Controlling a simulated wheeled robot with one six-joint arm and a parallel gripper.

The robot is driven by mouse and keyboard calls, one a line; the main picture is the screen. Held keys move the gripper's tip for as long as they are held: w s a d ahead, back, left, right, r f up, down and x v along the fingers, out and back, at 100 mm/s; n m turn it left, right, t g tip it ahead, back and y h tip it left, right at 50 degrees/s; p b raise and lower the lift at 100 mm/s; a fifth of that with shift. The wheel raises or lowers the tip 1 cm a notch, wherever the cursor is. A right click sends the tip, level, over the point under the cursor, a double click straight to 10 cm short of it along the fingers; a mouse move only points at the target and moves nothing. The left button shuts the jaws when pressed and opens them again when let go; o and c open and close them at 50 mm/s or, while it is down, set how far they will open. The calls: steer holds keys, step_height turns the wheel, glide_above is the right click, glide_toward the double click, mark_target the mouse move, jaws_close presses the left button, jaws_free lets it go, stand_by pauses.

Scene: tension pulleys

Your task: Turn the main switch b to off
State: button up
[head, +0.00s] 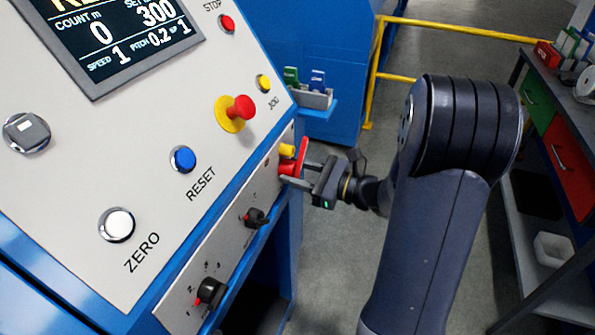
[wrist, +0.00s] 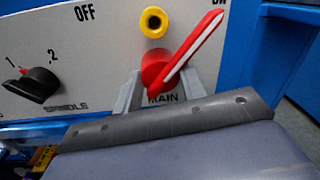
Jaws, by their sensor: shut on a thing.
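The main switch b (wrist: 163,68) is a red rotary handle with a pale edge, above the label MAIN on the lower panel. In the wrist view its long arm slants up and right, toward the partly cut-off word ON, away from OFF at upper left. It also shows in the head view (head: 302,155) at the panel's right end. My gripper (head: 295,171) reaches in from the right and is shut on the switch. In the wrist view its grey fingers (wrist: 160,88) stand on both sides of the red hub.
A yellow round fitting (wrist: 153,22) sits just above the switch. The black spindle knob (wrist: 33,85) is to its left. Above, on the sloping panel, are a red mushroom button (head: 240,108) and a blue reset button (head: 183,159). A workbench (head: 560,110) stands at right.

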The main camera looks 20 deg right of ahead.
jaws_close()
steer(key=shift+b, duration=0.4)
steer(key=n+b, duration=0.1)
steer(key=b, duration=0.1)
steer(key=n+b, duration=0.1)
steer(key=n, duration=0.1)
steer(key=shift+f+b, duration=0.25)
steer(key=shift+b, duration=0.1)
steer(key=n+b, duration=0.4)
steer(key=b, duration=0.2)
steer(key=shift+n, duration=0.4)
steer(key=n+b, duration=0.5)
steer(key=b, duration=0.3)
steer(key=shift+n+y, duration=0.3)
steer(key=shift+y, duration=0.1)
steer(key=n+b, duration=0.5)
steer(key=b, duration=0.1)
steer(key=shift+r, duration=0.15)
steer(key=shift+n+b, duration=0.3)
